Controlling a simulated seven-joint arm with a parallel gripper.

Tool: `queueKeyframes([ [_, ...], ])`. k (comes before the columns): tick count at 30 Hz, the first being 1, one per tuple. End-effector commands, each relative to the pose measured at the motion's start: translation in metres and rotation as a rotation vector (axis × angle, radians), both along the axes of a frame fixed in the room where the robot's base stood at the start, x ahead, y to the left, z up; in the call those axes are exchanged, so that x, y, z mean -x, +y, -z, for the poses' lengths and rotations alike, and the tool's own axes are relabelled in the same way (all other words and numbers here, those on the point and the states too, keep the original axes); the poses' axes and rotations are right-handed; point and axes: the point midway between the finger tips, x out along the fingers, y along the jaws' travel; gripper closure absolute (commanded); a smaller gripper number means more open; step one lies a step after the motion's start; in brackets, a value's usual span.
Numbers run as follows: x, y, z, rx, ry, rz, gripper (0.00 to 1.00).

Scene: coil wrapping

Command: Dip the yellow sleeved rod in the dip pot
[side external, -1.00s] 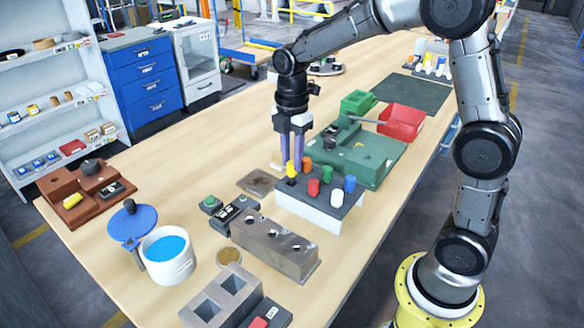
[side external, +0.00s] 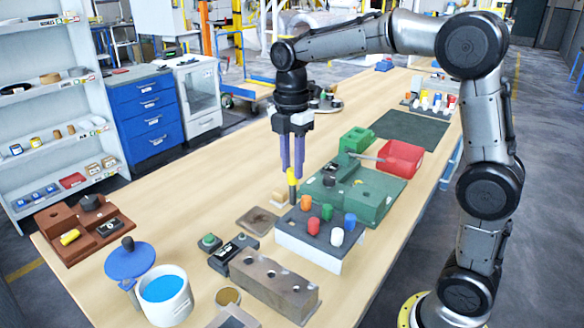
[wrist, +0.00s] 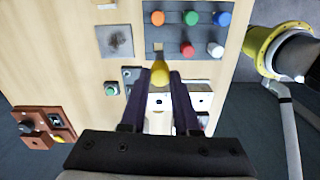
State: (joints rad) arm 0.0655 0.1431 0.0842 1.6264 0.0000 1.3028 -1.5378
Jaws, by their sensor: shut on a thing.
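The yellow sleeved rod (side external: 292,184) is upright between the fingertips of my gripper (side external: 292,172), which is shut on it. It stands higher than the other rods, over the left corner of the dark-topped rack (side external: 310,240); I cannot tell whether its lower end is clear. In the wrist view the yellow sleeve (wrist: 160,73) shows between the two dark fingers. The white dip pot (side external: 172,312) stands at the front left, uncovered, with blue liquid (side external: 164,288) inside. A blue lid (side external: 131,262) with a black knob is beside it, apart from my gripper.
The rack holds orange, red, green, blue and white rods. A grey block with holes (side external: 273,287) and a small dark device (side external: 233,253) lie between rack and pot. A green fixture (side external: 365,197) and red bin (side external: 401,160) are behind.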

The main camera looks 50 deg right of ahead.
Motion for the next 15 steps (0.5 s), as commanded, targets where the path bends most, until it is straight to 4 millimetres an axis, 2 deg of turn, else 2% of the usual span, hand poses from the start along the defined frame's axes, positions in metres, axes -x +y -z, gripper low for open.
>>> queueKeyframes([
  [2,-0.012,0.003,-0.014,0.0,-0.015,0.0,1.0],
  [5,-0.033,0.021,-0.028,0.001,-0.025,-0.037,1.0],
  [11,-0.076,0.09,-0.046,-0.002,-0.036,-0.165,1.0],
  [15,-0.094,0.151,-0.048,-0.004,-0.039,-0.272,1.0],
])
